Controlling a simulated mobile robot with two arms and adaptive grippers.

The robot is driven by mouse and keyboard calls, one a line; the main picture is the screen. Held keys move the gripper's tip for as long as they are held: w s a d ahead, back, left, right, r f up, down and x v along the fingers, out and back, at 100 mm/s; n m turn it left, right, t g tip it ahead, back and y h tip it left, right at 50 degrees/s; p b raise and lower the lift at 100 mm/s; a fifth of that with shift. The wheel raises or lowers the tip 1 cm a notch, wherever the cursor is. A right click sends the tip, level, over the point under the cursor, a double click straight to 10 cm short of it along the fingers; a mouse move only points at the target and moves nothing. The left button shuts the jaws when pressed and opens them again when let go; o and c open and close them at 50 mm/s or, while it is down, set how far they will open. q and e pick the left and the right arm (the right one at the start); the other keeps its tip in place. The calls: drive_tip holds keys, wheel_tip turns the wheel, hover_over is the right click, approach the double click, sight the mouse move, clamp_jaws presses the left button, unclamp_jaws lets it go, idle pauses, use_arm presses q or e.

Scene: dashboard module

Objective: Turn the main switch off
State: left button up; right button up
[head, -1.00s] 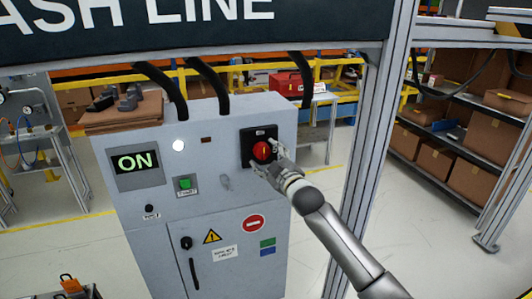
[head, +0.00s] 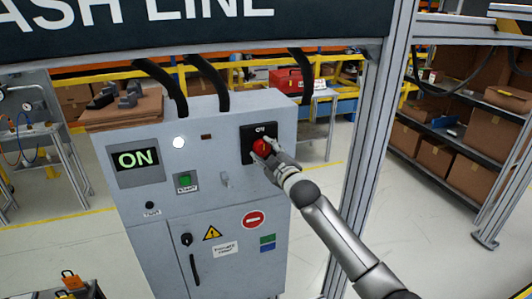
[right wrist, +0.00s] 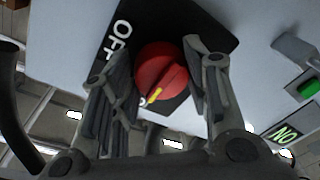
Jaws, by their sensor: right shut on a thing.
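The main switch is a red rotary knob (head: 262,146) on a black plate (head: 249,132) at the upper right of the grey cabinet. In the right wrist view the red knob (right wrist: 160,68) has a yellow mark at the lower end of its ridge, and the plate shows the letters OFF (right wrist: 116,40). My right gripper (head: 264,151) is at the knob and shut on it, one finger on each side. The cabinet display (head: 136,159) reads ON, and a white lamp (head: 179,142) beside it is lit. My left gripper is not in view.
The grey cabinet (head: 222,215) also carries a green start button (head: 185,180), a small lever (head: 225,180) and a door handle (head: 194,269). An aluminium post (head: 365,150) stands right of the cabinet, behind my right arm. Shelves with cardboard boxes (head: 447,167) stand farther right.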

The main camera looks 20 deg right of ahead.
drive_tip(key=m+b, duration=0.1)
drive_tip(key=m, duration=0.3)
drive_tip(key=shift+a+f, duration=0.1)
drive_tip(key=shift+f, duration=0.1)
drive_tip(key=m, duration=0.5)
drive_tip(key=shift+a+t, duration=0.1)
drive_tip(key=shift+t, duration=0.3)
drive_tip(key=m, duration=0.5)
drive_tip(key=shift+a+h, duration=0.15)
drive_tip(key=shift+h, duration=0.25)
drive_tip(key=shift+m+h+p, duration=0.4)
drive_tip(key=shift+m+p, duration=0.1)
drive_tip(key=shift+m, duration=2)
drive_tip(key=o, duration=1)
drive_tip(key=shift+o, duration=0.2)
drive_tip(key=shift+s, duration=0.1)
